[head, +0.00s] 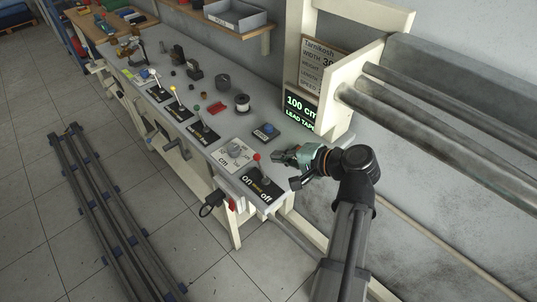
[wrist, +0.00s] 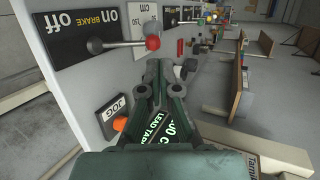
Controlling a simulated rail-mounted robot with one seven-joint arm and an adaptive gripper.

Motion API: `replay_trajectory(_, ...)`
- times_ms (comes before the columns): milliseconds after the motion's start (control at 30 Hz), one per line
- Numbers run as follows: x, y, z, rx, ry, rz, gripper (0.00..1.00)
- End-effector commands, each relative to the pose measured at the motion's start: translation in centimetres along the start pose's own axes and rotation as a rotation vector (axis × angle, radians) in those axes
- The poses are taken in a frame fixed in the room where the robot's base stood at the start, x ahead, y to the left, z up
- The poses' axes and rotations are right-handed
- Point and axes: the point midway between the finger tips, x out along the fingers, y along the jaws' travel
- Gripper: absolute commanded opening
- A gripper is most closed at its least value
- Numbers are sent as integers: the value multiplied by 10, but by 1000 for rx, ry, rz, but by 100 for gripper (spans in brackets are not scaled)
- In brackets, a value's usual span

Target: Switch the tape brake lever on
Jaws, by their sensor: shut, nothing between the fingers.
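The tape brake lever (head: 257,157) has a red knob on a thin metal rod. It rises from a black plate (head: 262,190) marked "on", "brake" and "off" at the near end of the bench. I cannot tell for sure which word the lever leans to. My gripper (head: 277,156) is shut and empty, just right of the knob in the head view. In the wrist view its fingertips (wrist: 160,72) lie just below the knob, seemingly apart from it.
A cm dial (head: 235,151) sits beside the brake plate. Other levers, one green-knobbed (head: 196,108), line the bench front farther away. Thick rollers (head: 430,120) stand at right.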

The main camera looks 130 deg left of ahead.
Motion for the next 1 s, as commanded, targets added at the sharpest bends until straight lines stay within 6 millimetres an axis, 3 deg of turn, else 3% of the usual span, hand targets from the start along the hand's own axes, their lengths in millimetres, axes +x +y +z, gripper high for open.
replay_trajectory(200, -42, 0, 0, 0, 3, 0, 0)
replay_trajectory(400, -63, 0, 0, 0, 2, 0, 0)
replay_trajectory(1000, -67, 0, 0, -7, 1, 0, 0)
